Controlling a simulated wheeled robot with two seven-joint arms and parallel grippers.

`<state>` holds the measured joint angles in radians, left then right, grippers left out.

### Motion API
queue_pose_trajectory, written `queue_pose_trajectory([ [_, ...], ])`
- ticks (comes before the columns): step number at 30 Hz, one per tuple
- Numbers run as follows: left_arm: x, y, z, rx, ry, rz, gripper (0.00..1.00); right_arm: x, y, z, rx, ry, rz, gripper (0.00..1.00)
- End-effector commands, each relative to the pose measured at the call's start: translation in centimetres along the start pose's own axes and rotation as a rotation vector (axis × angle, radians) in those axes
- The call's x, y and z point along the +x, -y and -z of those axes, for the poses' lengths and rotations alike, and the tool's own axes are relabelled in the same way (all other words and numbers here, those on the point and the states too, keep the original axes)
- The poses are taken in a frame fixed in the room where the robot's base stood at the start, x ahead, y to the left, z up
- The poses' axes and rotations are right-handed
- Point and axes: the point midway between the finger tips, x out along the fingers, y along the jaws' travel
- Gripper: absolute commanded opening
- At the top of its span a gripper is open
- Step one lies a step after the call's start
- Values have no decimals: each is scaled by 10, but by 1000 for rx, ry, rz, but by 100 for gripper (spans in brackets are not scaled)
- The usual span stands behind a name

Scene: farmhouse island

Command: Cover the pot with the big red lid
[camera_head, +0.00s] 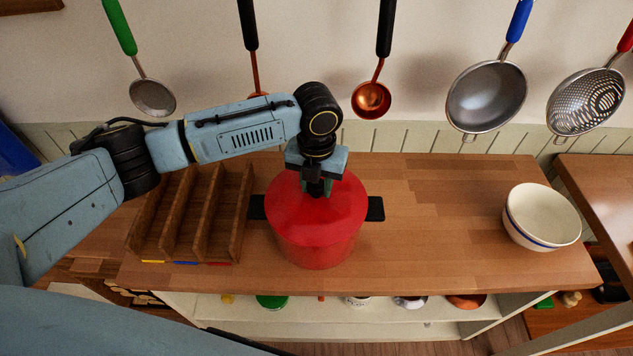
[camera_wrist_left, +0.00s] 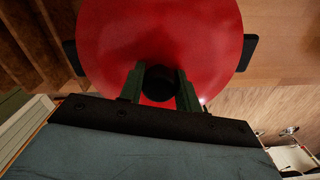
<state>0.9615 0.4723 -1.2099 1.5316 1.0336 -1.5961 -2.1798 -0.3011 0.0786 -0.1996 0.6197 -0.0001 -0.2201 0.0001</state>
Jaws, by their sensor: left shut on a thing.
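The red pot (camera_head: 318,250) stands on the wooden island top, with a black handle on each side. The big red lid (camera_head: 290,207) lies over the top of the pot and looks level; I cannot tell if its rim fully touches all round. My left gripper (camera_head: 318,186) points down over the middle of the lid. In the left wrist view the left gripper (camera_wrist_left: 158,88) is shut on the lid's black knob (camera_wrist_left: 159,84), and the lid (camera_wrist_left: 160,35) fills the upper middle. My right gripper is not in view.
A wooden rack (camera_head: 205,215) with empty slots stands close left of the pot. A white bowl (camera_head: 541,218) with a blue band sits at the right end. Ladles and strainers hang on the wall behind. The wooden top (camera_head: 435,210) between pot and bowl is clear.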

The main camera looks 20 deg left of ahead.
Motion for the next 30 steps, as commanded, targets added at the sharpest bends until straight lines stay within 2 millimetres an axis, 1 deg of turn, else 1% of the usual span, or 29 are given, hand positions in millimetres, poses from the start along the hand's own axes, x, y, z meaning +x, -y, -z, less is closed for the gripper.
queue_pose_trajectory([
  [20, 11, 0, 0, 0, 1, 1, 0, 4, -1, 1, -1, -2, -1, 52],
  [21, 11, 0, 0, 0, 1, 1, 38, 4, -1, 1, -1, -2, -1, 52],
  [26, 11, 0, 0, 0, 1, 1, 59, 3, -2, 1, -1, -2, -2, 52],
  [30, 11, 0, 0, 0, 1, 0, 59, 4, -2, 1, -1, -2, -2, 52],
])
